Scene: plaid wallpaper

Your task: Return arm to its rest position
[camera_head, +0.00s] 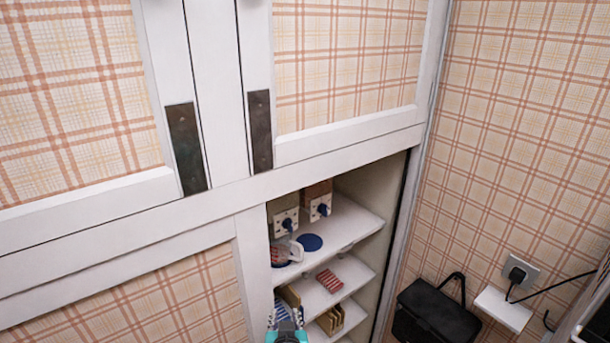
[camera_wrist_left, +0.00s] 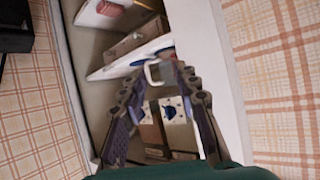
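My left gripper (camera_head: 287,322) shows at the bottom edge of the head view, in front of the open lower section of a built-in cupboard. In the left wrist view its two fingers (camera_wrist_left: 158,74) stand apart, with nothing clearly held between them. A white mug (camera_head: 291,251) sits on the upper shelf beyond the gripper. In the left wrist view a white handle-like shape (camera_wrist_left: 154,76) shows between the fingertips; I cannot tell how far beyond them it is. Most of my left arm is out of view. My right gripper is in neither view.
The cupboard shelves (camera_head: 350,222) hold two boxes with blue knobs, a blue disc (camera_head: 310,242), a red striped packet (camera_head: 330,281) and wooden racks. White door frames stand left and above. A black bag (camera_head: 435,313) and white wall ledge (camera_head: 503,308) are at right.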

